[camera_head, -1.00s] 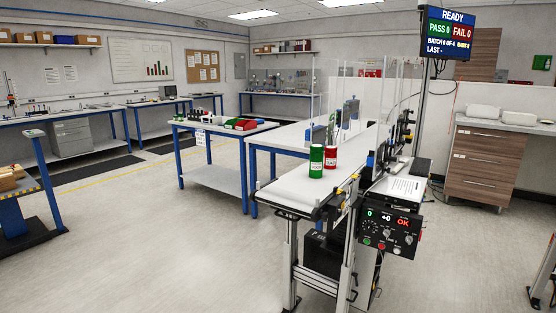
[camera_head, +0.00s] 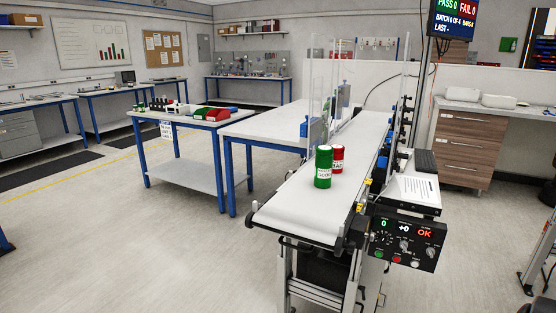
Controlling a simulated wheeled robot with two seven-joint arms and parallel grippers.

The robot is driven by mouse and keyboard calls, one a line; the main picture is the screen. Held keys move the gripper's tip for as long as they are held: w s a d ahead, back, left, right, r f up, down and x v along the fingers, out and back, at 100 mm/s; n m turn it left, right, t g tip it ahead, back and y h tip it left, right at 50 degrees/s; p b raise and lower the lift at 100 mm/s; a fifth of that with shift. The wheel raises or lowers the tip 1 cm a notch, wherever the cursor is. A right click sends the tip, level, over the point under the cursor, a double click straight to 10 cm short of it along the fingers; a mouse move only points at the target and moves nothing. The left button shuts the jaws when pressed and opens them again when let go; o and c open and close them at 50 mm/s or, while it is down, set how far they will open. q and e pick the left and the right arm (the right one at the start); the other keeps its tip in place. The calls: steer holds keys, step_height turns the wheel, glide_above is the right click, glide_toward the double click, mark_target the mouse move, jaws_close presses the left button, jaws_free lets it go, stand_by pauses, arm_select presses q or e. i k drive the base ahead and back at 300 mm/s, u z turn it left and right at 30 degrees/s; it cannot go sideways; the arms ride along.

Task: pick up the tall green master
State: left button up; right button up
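A tall green cylinder (camera_head: 323,167) with a white label stands upright on the white conveyor belt (camera_head: 300,207), near the middle of its visible length. A red cylinder (camera_head: 338,157) with a white label stands just behind and to the right of it, partly hidden by the green one. I cannot tell if the two touch. Neither of my grippers shows in the head view.
A control box (camera_head: 404,243) hangs at the belt's right side, beside a shelf with a paper sheet (camera_head: 412,190). Clear upright panels flank the belt's far part. A blue-legged table (camera_head: 196,117) with parts stands left. The floor (camera_head: 150,260) at front left is clear.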

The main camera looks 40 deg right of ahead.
mark_target(324, 154)
steer(key=z, duration=0.4)
steer(key=i, duration=0.95)
steer(key=z, duration=0.85)
